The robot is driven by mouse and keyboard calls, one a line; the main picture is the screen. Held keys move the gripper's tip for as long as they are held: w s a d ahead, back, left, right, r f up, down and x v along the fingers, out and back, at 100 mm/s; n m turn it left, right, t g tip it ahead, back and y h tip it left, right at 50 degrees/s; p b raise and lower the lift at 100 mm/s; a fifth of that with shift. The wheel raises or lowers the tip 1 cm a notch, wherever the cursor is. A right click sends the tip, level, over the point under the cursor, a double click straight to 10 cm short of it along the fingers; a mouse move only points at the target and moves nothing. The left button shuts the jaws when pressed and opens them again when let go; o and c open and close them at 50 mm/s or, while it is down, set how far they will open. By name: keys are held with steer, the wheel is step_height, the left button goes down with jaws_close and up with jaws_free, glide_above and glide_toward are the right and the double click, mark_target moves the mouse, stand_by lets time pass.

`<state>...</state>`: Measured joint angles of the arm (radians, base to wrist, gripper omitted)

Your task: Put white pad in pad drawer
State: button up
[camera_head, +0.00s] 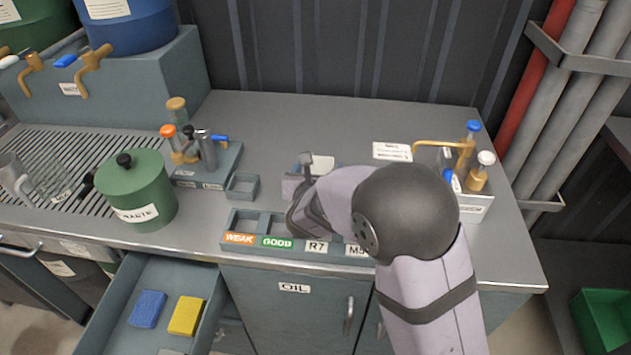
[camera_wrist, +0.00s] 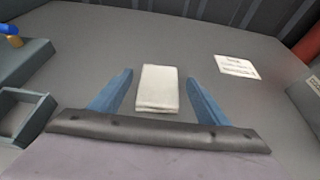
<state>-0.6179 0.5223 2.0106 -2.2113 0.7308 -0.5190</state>
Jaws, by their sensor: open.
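The white pad (camera_wrist: 158,88) lies flat on the grey counter, and its upper part also shows in the head view (camera_head: 322,163) just past my gripper. My gripper (camera_wrist: 157,97) is open, with one blue finger on each side of the pad and a gap on both sides. In the head view my gripper (camera_head: 303,165) is partly hidden by my arm. The open drawer (camera_head: 200,271) at the lower left holds a blue pad (camera_head: 148,309) and a yellow pad (camera_head: 186,315). Its near part is cut off by the picture edge.
A labelled tray (camera_head: 238,253) runs along the counter's front edge. A small empty box (camera_head: 242,187), a bottle rack (camera_head: 208,170) and a green waste pot (camera_head: 142,190) stand left. A paper label (camera_head: 392,152) lies behind.

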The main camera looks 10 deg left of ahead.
steer(key=b+v, duration=0.1)
steer(key=v, duration=0.9)
steer(key=shift+w+r, duration=0.1)
steer(key=shift+o, duration=0.5)
steer(key=shift+s, duration=0.3)
steer(key=w+f, duration=0.2)
steer(key=w, duration=0.1)
steer(key=shift+w+a, duration=0.25)
steer(key=shift+a, duration=0.15)
steer(key=shift+x, duration=1.05)
steer(key=shift+d+p+x, duration=0.2)
steer(key=shift+p+x, duration=0.05)
steer(key=shift+x, duration=0.6)
steer(key=shift+d+p+x, duration=0.2)
steer(key=shift+x, duration=1.55)
steer(key=shift+s, duration=0.1)
steer(key=c, duration=1.2)
